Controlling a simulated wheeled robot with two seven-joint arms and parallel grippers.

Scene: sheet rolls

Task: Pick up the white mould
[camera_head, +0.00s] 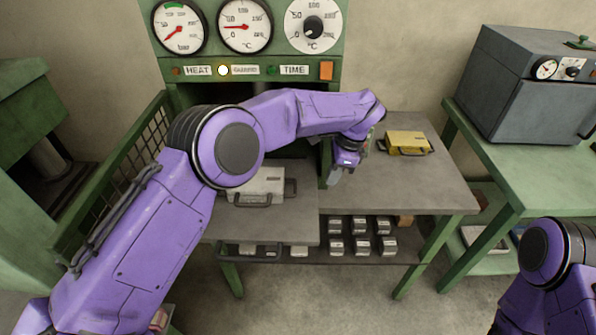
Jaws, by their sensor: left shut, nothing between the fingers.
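The white mould (262,187) lies on the grey plate at the left part of the bench, with a dark handle at its front and another at its right side. My left arm passes in front of it and hides its left and back part. My left gripper (341,172) is to the right of the white mould, apart from it, near the step between plate and bench top. Its fingers point down, shut and empty. My right arm shows only as a link at the lower right; its gripper is out of view.
A yellow mould (407,142) with dark handles sits on the bench top (420,190) at the back right. Several small metal blocks (360,235) fill the shelf below. A green press with gauges (244,27) stands behind. A grey oven (535,85) stands on the right table.

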